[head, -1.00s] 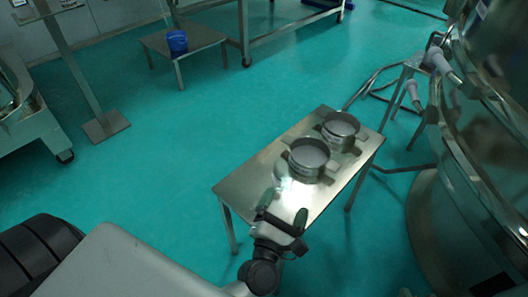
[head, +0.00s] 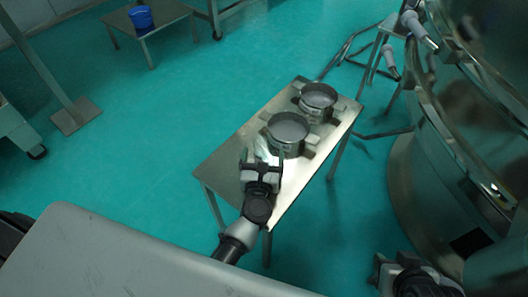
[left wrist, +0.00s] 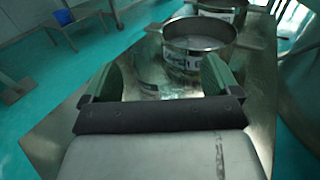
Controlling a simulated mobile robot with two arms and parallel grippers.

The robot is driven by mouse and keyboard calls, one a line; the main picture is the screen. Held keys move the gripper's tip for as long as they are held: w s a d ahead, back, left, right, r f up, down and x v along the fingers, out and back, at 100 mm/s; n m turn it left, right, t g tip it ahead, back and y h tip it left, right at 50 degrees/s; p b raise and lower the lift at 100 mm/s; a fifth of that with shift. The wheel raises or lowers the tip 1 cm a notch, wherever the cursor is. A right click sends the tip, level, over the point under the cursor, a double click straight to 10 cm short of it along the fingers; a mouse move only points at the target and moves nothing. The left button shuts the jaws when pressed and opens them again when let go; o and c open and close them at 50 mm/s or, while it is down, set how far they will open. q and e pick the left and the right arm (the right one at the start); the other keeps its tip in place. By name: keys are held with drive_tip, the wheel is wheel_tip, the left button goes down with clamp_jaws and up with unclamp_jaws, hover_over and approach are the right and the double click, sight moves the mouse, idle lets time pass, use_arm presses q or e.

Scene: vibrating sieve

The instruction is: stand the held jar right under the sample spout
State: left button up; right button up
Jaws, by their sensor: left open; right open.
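My left gripper (head: 262,157) is open over the near end of a small steel table (head: 222,168). In the left wrist view, its two green fingers (left wrist: 160,72) stand apart. A faint clear shape, possibly the jar (left wrist: 150,80), shows between or just beyond them; I cannot tell whether they touch it. My right gripper (head: 380,272) is partly in view at the bottom right, open, with nothing seen in it. Two pale spouts, an upper one (head: 418,30) and a lower one (head: 390,62), hang by the large steel machine (head: 455,100); I cannot tell which is the sample spout.
Two round steel pans, a near one (head: 288,145) and a far one (head: 317,113), sit on the small table in clamp-like holders. The near pan shows ahead of the left fingers (left wrist: 190,62). A blue bucket (head: 140,17) is on a far low table. Green floor lies open on the left.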

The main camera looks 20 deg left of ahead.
use_arm(q)
drive_tip(key=shift+w+a, duration=0.2)
drive_tip(key=shift+w, duration=0.9)
drive_tip(key=c, duration=1.1)
